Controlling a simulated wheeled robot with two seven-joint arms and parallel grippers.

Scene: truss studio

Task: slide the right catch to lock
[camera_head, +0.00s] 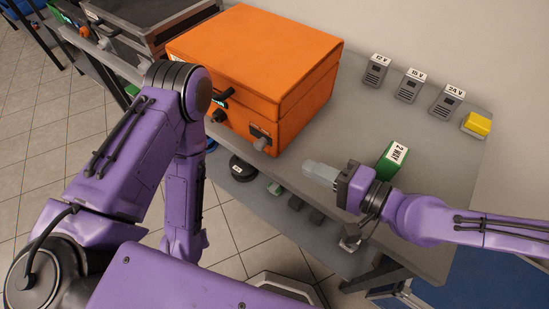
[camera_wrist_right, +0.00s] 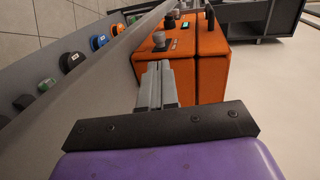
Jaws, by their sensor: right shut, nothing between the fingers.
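An orange case (camera_head: 250,60) stands shut on the grey table, and it also shows ahead in the right wrist view (camera_wrist_right: 210,65). The right catch, a small grey piece (camera_head: 260,138), sits on its front face near the right corner. It appears in the right wrist view as a grey knob (camera_wrist_right: 159,40); its exact setting is too small to tell. My right gripper (camera_head: 308,171) is shut and empty, to the right of the catch and apart from it. Its grey fingers (camera_wrist_right: 157,85) point toward the case. My left arm shows, but its gripper does not.
A green box (camera_head: 393,158) lies behind my right gripper. Several labelled grey blocks (camera_head: 411,86) and a yellow-topped block (camera_head: 477,124) line the table's back. A lower shelf (camera_head: 265,205) holds small round and square items.

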